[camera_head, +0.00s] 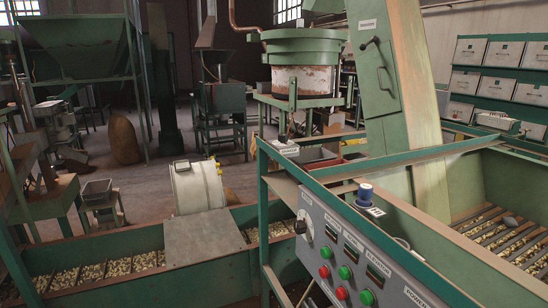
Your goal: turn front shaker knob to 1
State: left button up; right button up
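A grey control panel (392,279) slopes along the green frame at the lower middle. A black knob (300,226) on a white dial plate (309,231) sits at its upper left end. The marks on the dial are too small to read, so I cannot tell the knob's setting or whether it is the front shaker's. Neither of my grippers shows in the head view.
A blue-capped part (365,193) stands on the frame behind the panel. Green hoppers with nuts on slatted beds lie at left (120,268) and right (500,232). A tall green elevator column (375,75) rises behind. Open floor (150,185) shows at the back left.

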aim_at(283, 138)
jog(key=z, duration=0.6)
jog(key=k, duration=0.25)
jog(key=u, duration=1.85)
jog(key=i, duration=1.15)
jog(key=z, duration=0.65)
jog(key=i, duration=0.65)
jog(key=z, duration=0.6)
